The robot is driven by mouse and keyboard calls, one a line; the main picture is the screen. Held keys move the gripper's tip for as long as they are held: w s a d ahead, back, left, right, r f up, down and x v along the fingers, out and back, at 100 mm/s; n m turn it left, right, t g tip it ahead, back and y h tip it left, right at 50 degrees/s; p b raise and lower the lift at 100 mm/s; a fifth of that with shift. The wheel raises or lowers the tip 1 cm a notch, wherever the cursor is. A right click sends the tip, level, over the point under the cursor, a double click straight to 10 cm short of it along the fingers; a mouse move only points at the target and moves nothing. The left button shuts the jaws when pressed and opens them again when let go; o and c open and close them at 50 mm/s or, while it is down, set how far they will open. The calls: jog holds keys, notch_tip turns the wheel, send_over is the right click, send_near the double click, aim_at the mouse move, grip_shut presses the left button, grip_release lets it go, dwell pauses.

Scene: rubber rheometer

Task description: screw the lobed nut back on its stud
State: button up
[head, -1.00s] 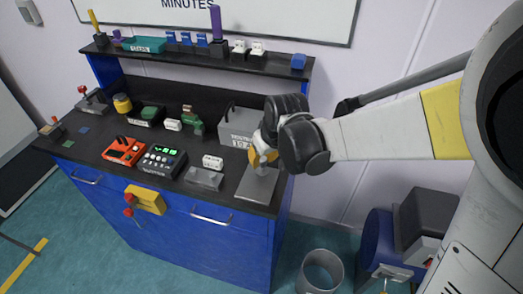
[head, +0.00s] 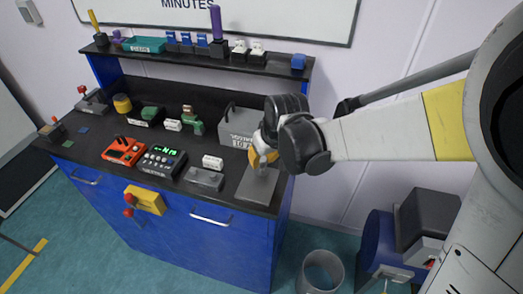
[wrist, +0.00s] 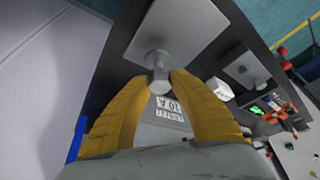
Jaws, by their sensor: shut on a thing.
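My gripper (head: 262,158), with yellow fingers, is over the right end of the black worktop, by a flat grey plate (head: 256,185). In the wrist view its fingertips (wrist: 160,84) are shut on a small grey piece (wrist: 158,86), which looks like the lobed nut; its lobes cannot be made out. A short round grey part, perhaps the stud (wrist: 157,58), shows just beyond it, in front of the grey plate (wrist: 185,22). I cannot tell whether the nut is threaded on it. The head view does not show the nut clearly.
A grey box with a label (head: 240,122) stands close behind and left of my gripper. A grey block (head: 205,180), a meter (head: 163,162) and a red device (head: 123,152) lie farther left. A shelf (head: 200,55) runs above the back. A bin (head: 322,272) stands on the floor.

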jog(key=shift+f, duration=0.15)
jog(key=shift+f+b, duration=1.05)
jog(key=shift+f, duration=0.1)
jog(key=o, duration=1.1)
jog(key=shift+r, duration=0.1)
jog(key=shift+c, duration=0.5)
grip_shut()
jog(key=m+h, duration=0.1)
jog(key=m, duration=0.3)
jog(key=shift+m+h, duration=0.3)
jog(key=shift+h, duration=0.1)
